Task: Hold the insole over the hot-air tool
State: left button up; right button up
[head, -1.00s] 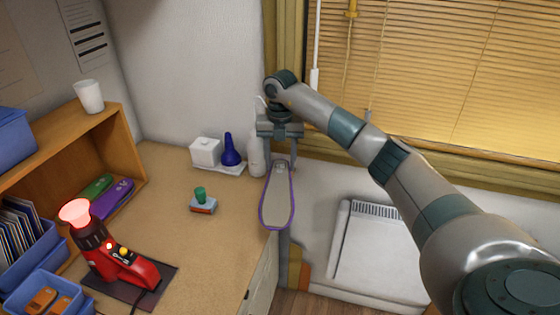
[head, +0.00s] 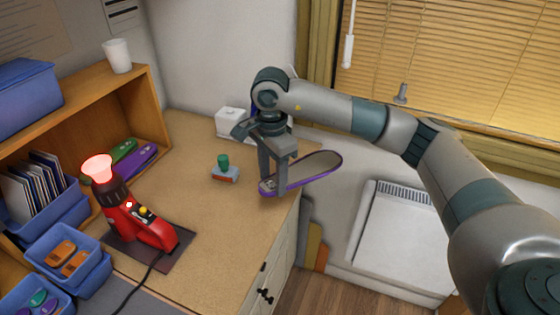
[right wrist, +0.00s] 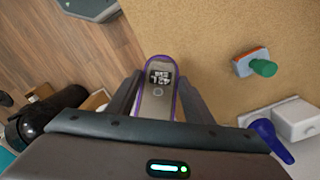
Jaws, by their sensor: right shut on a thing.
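The insole (head: 317,168), grey with a purple rim, is in my right gripper (head: 274,184) above the right edge of the worktop. My right gripper is shut on one end of it; the other end points up and right, away from the bench, in the head view. In the right wrist view the insole (right wrist: 158,103) lies between the two fingers (right wrist: 158,100), with a small printed label on it. The red hot-air tool (head: 135,215) stands on a dark mat at the left, its nozzle (head: 97,169) glowing red and pointing up. The insole is well to its right. My left gripper is not in view.
A small block with a green knob (head: 224,169) stands on the worktop between tool and gripper. A wooden shelf (head: 157,110) and blue bins (head: 75,262) are at the left. A white box (head: 230,122) is behind the gripper. The worktop's middle (head: 222,225) is clear.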

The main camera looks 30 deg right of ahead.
jog(key=s+a+n, duration=0.1)
jog(key=s+n, duration=0.1)
jog(key=s+a+f+n, duration=0.1)
jog(key=s+n, duration=0.1)
jog(key=n, duration=0.1)
jog(key=s+a+f+n+b, duration=0.1)
jog(key=s+n, duration=0.1)
jog(key=n, duration=0.1)
jog(key=s+n, duration=0.2)
jog(key=s+a+f+n+b, duration=0.1)
jog(key=s+n, duration=0.1)
jog(key=n, duration=0.1)
jog(key=s+a+n, duration=0.1)
jog(key=s+n, duration=0.1)
jog(key=n, duration=0.1)
jog(key=shift+s+f, duration=0.35)
jog(key=shift+s, duration=0.05)
jog(key=shift+w+n, duration=0.15)
jog(key=shift+n, duration=0.15)
